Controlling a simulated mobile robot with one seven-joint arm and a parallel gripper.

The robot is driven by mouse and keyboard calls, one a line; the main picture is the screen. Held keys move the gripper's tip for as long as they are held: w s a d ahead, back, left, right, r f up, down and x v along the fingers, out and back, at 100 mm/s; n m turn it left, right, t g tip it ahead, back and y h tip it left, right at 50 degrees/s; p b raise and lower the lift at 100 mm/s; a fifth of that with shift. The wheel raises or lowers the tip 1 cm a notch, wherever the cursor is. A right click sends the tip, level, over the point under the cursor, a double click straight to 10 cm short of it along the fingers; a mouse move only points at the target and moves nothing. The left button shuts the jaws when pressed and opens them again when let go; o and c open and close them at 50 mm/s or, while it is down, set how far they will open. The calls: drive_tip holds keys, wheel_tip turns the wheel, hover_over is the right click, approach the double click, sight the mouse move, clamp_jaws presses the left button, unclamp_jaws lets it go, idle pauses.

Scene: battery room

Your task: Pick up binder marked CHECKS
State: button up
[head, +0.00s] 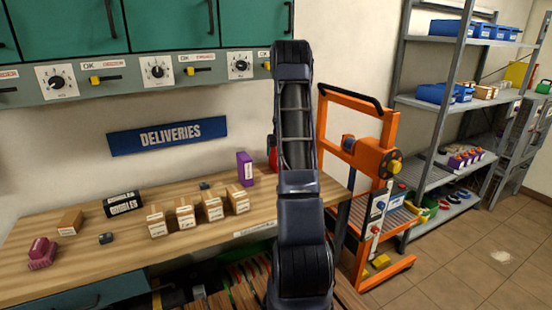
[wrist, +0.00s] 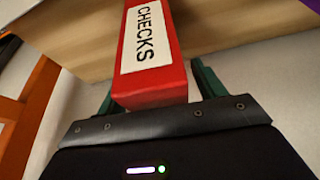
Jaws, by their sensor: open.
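The red binder (wrist: 150,50) carries a white label reading CHECKS and fills the upper middle of the wrist view. In the head view only a red sliver of what appears to be it (head: 272,155) shows at the left edge of my arm. My gripper (wrist: 156,92) is open in the wrist view, with one dark green finger on each side of the binder's near end. I cannot tell whether the fingers touch it. In the head view my arm hides the gripper and most of the binder.
A blue DELIVERIES sign (head: 168,135) is on the wall. An orange lift frame (head: 375,160) and grey shelving (head: 440,100) stand at right.

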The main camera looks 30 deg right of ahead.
drive_tip(key=shift+f, duration=0.15)
drive_tip(key=c, duration=1.4)
drive_tip(key=shift+o, duration=0.2)
